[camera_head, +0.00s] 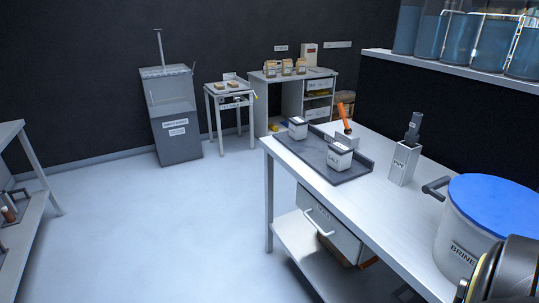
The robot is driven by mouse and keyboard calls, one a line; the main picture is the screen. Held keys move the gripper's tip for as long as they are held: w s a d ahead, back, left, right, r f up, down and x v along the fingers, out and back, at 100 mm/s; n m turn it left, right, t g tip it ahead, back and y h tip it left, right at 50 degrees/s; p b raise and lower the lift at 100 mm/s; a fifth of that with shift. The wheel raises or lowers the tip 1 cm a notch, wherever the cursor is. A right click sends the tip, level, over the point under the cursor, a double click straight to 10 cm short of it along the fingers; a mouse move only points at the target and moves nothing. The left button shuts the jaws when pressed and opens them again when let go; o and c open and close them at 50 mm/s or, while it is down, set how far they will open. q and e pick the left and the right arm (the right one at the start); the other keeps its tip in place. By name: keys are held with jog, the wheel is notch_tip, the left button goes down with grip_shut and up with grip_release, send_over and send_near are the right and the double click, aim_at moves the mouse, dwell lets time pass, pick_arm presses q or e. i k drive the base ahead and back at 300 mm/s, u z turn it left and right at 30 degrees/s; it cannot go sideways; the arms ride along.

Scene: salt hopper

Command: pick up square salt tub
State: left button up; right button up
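A white square tub labelled SALT (339,158) stands upright on a dark tray (354,175) on the long workbench at the right. It has a dark top. A second, smaller-looking white tub (298,129) stands farther back on the same tray. Its label is too small to read. Neither of my grippers is in view. A black rounded part with a yellow band at the lower right corner looks like part of my arm.
The white bench (395,215) also holds an orange-handled tool (344,118), a box labelled PIPE (403,164) and a blue-lidded BRINE pot (468,244). A grey cabinet (178,140) and small tables stand at the back. The floor at left centre is clear.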

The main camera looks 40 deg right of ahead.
aim_at(339, 153)
jog(key=u, duration=0.15)
jog(key=i, duration=1.25)
jog(key=z, duration=1.1)
